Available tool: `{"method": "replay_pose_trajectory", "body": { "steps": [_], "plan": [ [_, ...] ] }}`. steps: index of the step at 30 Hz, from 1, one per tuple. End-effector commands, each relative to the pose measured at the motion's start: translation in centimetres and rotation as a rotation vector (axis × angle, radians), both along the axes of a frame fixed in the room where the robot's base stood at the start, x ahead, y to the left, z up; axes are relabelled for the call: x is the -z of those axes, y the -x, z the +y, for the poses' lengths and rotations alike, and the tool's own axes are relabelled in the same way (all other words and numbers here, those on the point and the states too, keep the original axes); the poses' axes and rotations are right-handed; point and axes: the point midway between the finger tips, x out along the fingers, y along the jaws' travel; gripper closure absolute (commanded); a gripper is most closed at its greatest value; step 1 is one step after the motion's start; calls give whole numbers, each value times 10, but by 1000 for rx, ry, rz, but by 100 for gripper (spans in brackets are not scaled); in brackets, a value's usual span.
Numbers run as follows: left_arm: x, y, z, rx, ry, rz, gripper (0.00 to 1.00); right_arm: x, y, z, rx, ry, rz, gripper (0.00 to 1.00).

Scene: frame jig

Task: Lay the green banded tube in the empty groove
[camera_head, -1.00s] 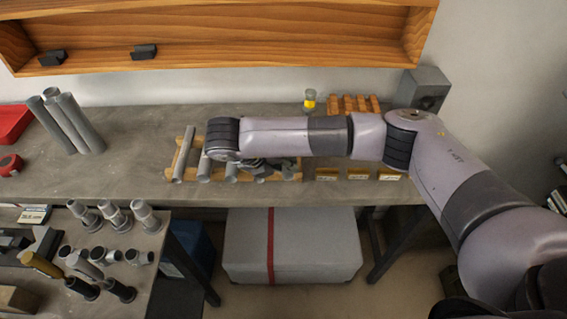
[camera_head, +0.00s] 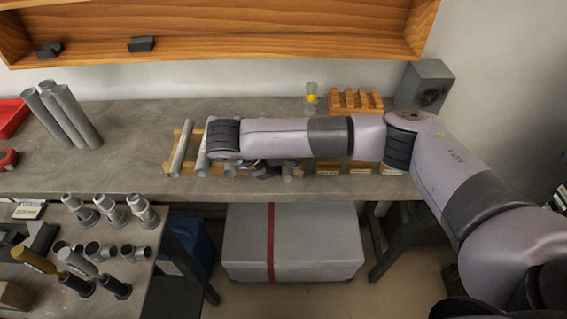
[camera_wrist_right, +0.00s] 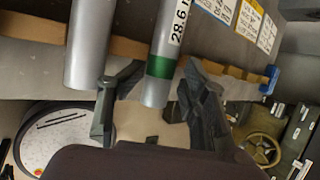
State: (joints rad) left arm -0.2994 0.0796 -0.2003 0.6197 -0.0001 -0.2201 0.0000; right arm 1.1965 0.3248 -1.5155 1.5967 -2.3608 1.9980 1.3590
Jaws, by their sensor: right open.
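The green banded tube (camera_wrist_right: 160,66) is grey, with a green band near its end and a white printed label. In the right wrist view it lies between the two fingers of my right gripper (camera_wrist_right: 157,84), which is open and not closed on it. A plain grey tube (camera_wrist_right: 90,45) lies to its left. In the head view my right gripper (camera_head: 267,170) is low over the wooden rack (camera_head: 170,168), partly hidden by my arm. Grey tubes (camera_head: 182,148) lie across the rack's left part. My arm hides much of the rack, so I cannot tell which groove is empty.
Several grey tubes (camera_head: 62,115) stand at the back left. A yellow-banded glass (camera_head: 311,98), a wooden slotted block (camera_head: 356,101) and a grey box (camera_head: 425,84) stand at the back right. Fittings (camera_head: 108,209) crowd the nearer left table. A wooden shelf (camera_head: 230,50) hangs above.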

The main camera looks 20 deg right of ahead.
Motion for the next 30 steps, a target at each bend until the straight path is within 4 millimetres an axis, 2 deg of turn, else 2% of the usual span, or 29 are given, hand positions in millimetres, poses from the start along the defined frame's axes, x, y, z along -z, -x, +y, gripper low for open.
{"method": "replay_pose_trajectory", "body": {
  "steps": [13, 30],
  "plan": [
    [-3, -2, 0, 0, 1, -3, 100, -9, -4, 1, 1, -4, -18, 54],
    [-44, 0, 0, -1, 0, -1, 100, -66, -4, 0, 1, -2, -16, 54]
  ]
}}
